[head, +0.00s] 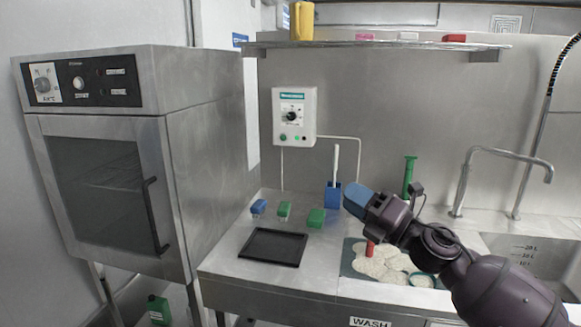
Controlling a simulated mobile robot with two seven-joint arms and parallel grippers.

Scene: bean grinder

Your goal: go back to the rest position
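My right arm comes in from the lower right in the head view. Its gripper (358,200) is above the counter, in front of the blue holder, with its blue end pointing up and left. Seen from this side, its fingers overlap, so I cannot tell whether they are open or shut, or whether anything is between them. My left arm and gripper are not in view.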

